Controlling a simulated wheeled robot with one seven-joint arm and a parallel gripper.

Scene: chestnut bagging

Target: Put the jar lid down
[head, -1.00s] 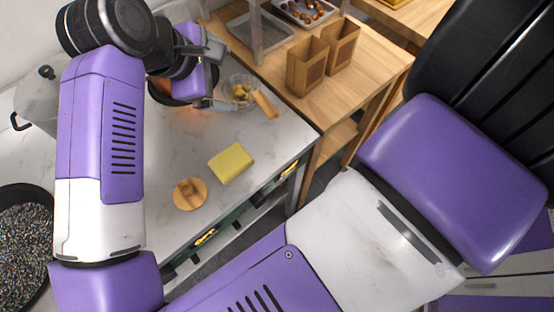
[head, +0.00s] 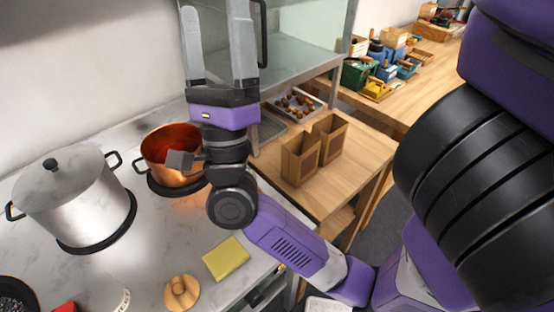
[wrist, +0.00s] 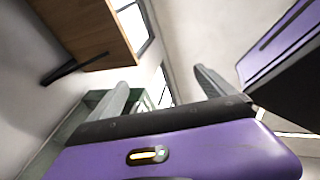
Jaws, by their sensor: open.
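The jar lid, a round wooden disc with a knob (head: 181,292), lies flat on the marble counter (head: 150,255) at the bottom of the head view. A yellow sponge (head: 226,258) lies just to its right, apart from it. My gripper (head: 214,12) is raised high above the counter with its fingers pointing up, well away from the lid. Its two fingers are spread with nothing between them. The wrist view also shows the open, empty fingers (wrist: 160,88); the lid is not in that view.
A copper pot (head: 160,160) and a steel stockpot (head: 72,195) stand on the left of the counter. Two brown paper bags (head: 300,160) stand on a wooden table, near a tray of chestnuts (head: 298,104). A glass-fronted cabinet (head: 305,45) rises beside my gripper.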

